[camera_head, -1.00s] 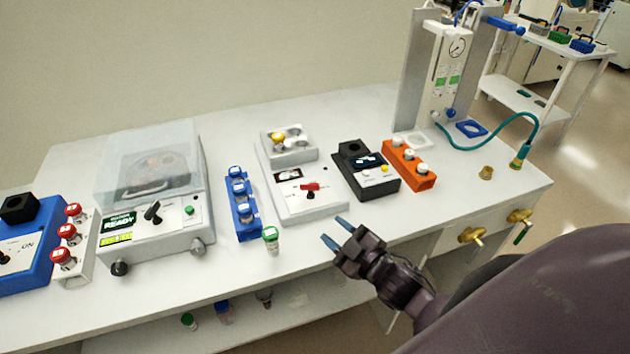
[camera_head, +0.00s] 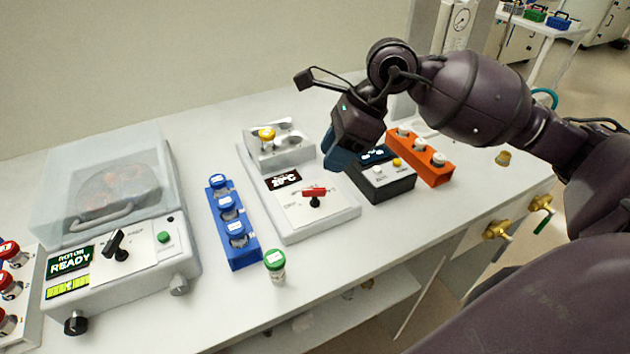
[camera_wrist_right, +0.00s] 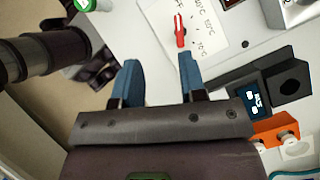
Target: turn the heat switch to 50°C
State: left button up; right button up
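The heat switch (camera_head: 315,193) is a red-handled knob on the sloping white panel of the heater unit (camera_head: 290,228). A dark display (camera_head: 283,179) sits just behind the switch; its digits are too small to read surely. In the right wrist view the red switch (camera_wrist_right: 180,31) is near the top, with printed temperature marks around it. My right gripper (camera_head: 336,157) hangs above and behind the right side of the heater, fingers down. In the right wrist view the blue fingers of my right gripper (camera_wrist_right: 160,80) are apart with nothing between them. My left gripper is not in view.
A black device (camera_head: 388,187) and an orange rack (camera_head: 418,158) stand right of the heater. A blue rack (camera_head: 232,222) and a green-capped vial (camera_head: 275,266) stand to its left, then a clear-lidded machine (camera_head: 110,215). Bare table lies in front of the heater.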

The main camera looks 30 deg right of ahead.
aim_at(316, 189)
jog(key=shift+h, duration=0.7)
jog(key=x, duration=0.3)
jog(key=w+d+x, duration=0.1)
jog(key=x, duration=0.2)
jog(key=b+x, duration=0.1)
jog(key=x, duration=0.2)
jog(key=shift+w+d+f, duration=0.25)
jog(key=shift+f, duration=0.25)
grip_shut()
